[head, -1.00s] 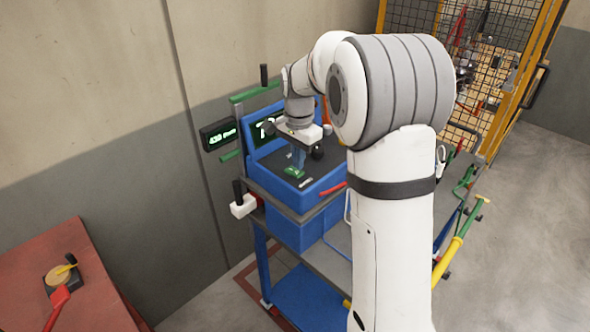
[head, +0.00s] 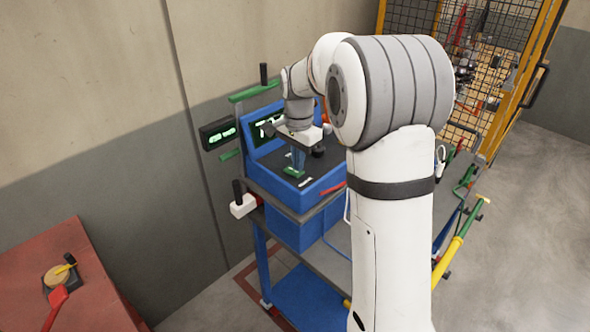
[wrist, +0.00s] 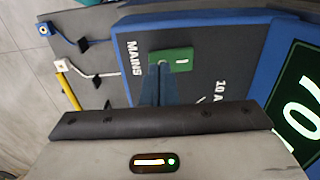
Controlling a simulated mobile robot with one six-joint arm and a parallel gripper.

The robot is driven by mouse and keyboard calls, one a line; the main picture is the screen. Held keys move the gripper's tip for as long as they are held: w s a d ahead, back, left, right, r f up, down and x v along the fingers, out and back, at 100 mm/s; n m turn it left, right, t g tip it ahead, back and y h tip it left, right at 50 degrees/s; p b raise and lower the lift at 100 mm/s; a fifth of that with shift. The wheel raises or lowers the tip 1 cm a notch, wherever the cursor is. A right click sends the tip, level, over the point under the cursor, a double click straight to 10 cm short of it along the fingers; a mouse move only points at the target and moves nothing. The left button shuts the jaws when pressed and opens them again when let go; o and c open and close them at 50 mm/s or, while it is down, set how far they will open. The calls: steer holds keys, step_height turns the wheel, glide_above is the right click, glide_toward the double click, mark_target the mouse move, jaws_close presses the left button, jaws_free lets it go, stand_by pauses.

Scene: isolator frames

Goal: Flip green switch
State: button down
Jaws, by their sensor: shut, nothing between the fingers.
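The green switch (wrist: 181,59) is a small green rocker with a white mark, set in the dark top panel of a blue box beside the word MAINS. In the head view it is a small green patch (head: 293,171) at the panel's front. My gripper (wrist: 161,68) is shut and empty. Its blue fingertips point down at the switch and cover part of its near edge in the wrist view. I cannot tell whether they touch it. In the head view my gripper (head: 298,168) is over the panel, just behind the green patch.
The blue box (head: 262,186) stands on a cart with a grey top and a blue lower shelf (head: 310,292). A lit screen (wrist: 300,100) rises behind the panel. A wall display (head: 219,133) hangs at left. A red table (head: 90,275) stands front left; a mesh cage is behind right.

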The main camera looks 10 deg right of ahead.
mark_target(299, 173)
steer(key=shift+f+b, duration=0.35)
steer(key=shift+f, duration=0.25)
steer(key=shift+r, duration=0.1)
step_height(299, 173, up, 7)
steer(key=p, duration=0.5)
stand_by(0.5)
steer(key=shift+s, duration=0.1)
steer(key=s+r+n+t, duration=0.1)
steer(key=s+n+t, duration=0.2)
steer(key=s+n, duration=0.8)
steer(key=s, duration=1.7)
steer(key=shift+s+d+r, duration=0.15)
steer(key=shift+d+r, duration=0.05)
steer(key=shift+r, duration=0.15)
